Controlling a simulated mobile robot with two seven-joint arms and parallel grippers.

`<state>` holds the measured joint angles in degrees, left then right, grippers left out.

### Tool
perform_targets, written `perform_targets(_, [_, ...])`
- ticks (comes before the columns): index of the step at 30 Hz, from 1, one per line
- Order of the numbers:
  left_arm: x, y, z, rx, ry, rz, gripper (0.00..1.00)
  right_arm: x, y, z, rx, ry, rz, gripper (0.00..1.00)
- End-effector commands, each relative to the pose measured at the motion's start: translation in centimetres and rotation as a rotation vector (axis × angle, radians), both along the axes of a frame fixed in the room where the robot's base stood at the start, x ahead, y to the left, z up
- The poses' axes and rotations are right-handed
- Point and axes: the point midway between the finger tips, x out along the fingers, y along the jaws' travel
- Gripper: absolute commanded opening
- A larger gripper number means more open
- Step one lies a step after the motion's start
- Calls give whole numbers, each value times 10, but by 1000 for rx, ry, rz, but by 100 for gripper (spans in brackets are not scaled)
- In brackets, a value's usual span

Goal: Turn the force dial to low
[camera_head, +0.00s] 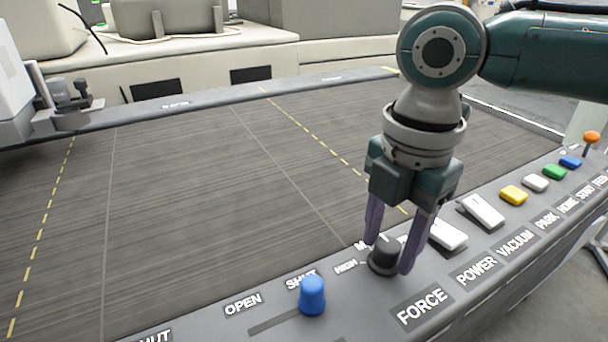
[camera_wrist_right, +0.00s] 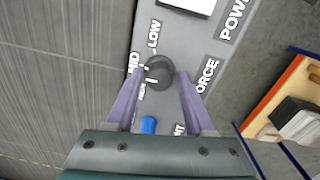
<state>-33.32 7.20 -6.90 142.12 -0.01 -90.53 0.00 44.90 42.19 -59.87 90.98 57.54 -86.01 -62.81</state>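The force dial (camera_head: 384,257) is a dark round knob on the grey control panel, beside the FORCE label (camera_head: 422,307). My right gripper (camera_head: 389,257) points down at the dial, with one purple finger on each side of it. In the right wrist view the dial (camera_wrist_right: 159,72) sits between the fingertips (camera_wrist_right: 160,76). The fingers are very close to its sides; I cannot tell whether they touch it. The LOW label (camera_wrist_right: 153,34) is readable there. A small pale mark by the dial's edge seems to face the HIGH side. My left gripper is not in view.
A blue slider knob (camera_head: 312,296) stands left of the dial by OPEN and SHUT. White rocker switches (camera_head: 447,234) lie close on its right, then yellow (camera_head: 514,195), white, green and blue buttons and an orange-topped lever (camera_head: 591,137). The dark bed (camera_head: 200,200) behind is clear.

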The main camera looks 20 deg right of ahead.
Motion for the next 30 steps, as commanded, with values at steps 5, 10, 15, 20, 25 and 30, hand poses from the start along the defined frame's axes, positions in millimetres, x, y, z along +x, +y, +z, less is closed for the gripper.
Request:
perform_targets(5, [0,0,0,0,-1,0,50,0,0,0,0,0,0,32])
perform_targets(10, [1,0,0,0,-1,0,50,0,0,0,0,0,0,13])
perform_targets(15, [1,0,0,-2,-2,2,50,0,0,0,0,0,0,0])
perform_targets(20, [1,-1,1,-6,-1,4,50,0,0,0,0,1,-1,0])
perform_targets(25, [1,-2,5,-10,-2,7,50,0,0,2,0,2,-19,0])
perform_targets(30, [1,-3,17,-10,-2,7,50,-1,0,4,0,4,-84,0])
